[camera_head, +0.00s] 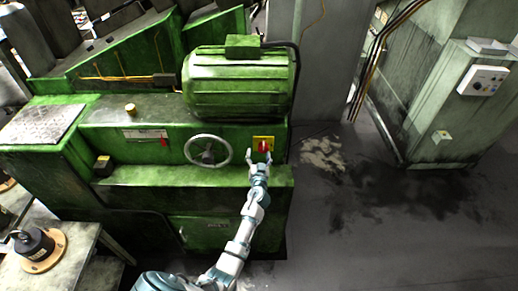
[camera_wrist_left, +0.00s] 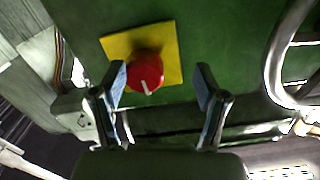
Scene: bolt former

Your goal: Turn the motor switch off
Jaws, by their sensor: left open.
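The motor switch is a red rotary knob (camera_head: 264,146) on a yellow plate (camera_head: 257,139) on the green machine's front. In the left wrist view the red knob (camera_wrist_left: 145,72), with a pale mark on it, sits on the yellow plate (camera_wrist_left: 168,45). My left gripper (camera_head: 260,160) is open just in front of and below the knob in the head view. In the wrist view its two fingers (camera_wrist_left: 160,88) are spread, with the knob close to the left finger. I cannot tell whether that finger touches the knob. My right gripper is out of view.
A handwheel (camera_head: 208,150) is left of the switch and its rim also shows at the right of the wrist view (camera_wrist_left: 275,60). A green motor (camera_head: 238,84) sits above. A grey cabinet (camera_head: 455,110) stands at right. The floor (camera_head: 400,230) between is clear.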

